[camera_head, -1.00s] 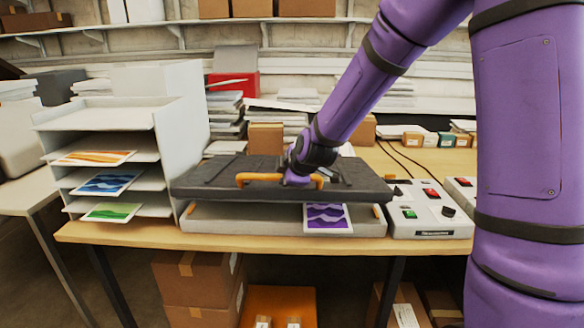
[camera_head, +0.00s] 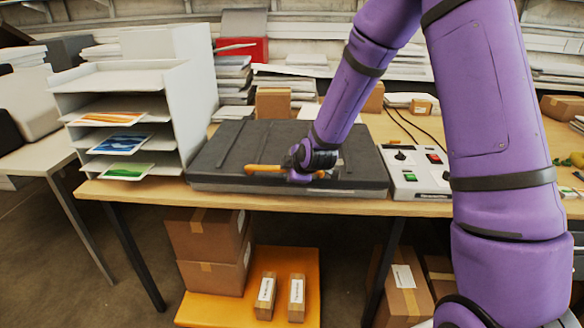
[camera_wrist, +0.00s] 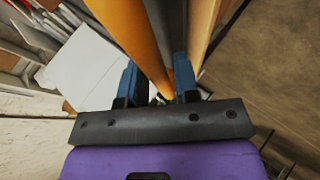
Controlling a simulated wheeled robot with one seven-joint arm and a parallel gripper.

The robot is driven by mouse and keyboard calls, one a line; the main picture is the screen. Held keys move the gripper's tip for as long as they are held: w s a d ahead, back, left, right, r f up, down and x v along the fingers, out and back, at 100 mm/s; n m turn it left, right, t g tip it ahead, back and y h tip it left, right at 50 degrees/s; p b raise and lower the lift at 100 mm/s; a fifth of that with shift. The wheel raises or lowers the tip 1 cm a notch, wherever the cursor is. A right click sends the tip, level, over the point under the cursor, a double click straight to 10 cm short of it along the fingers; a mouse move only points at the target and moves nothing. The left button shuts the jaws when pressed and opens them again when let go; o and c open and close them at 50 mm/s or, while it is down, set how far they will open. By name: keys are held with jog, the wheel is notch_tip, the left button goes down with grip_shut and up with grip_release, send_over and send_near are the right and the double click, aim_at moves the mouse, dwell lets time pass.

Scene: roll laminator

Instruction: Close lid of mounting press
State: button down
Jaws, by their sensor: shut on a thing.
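The mounting press has a dark grey lid (camera_head: 240,150) that lies flat over its base in the head view, with little or no gap showing at the front. An orange handle bar (camera_head: 262,169) runs along the lid's front edge. My gripper (camera_head: 302,176) is at the right part of this handle. In the wrist view the orange handle (camera_wrist: 143,45) passes between the blue fingers of my gripper (camera_wrist: 158,85), which is shut on it.
A control box (camera_head: 415,172) with red and green switches stands just right of the press. A white paper rack (camera_head: 180,110) with colored prints stands at the left. Cardboard boxes (camera_head: 205,243) and an orange pallet (camera_head: 255,310) are under the table (camera_head: 400,207).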

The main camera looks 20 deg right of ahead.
jog(key=shift+s+a+f+g, duration=0.15)
jog(key=shift+s+f+g, duration=0.15)
jog(key=shift+s+f, duration=0.4)
jog(key=c, duration=1)
grip_release()
jog(key=shift+w, duration=0.15)
jog(key=shift+r, duration=0.1)
jog(key=v, duration=1)
jog(key=shift+r, duration=0.25)
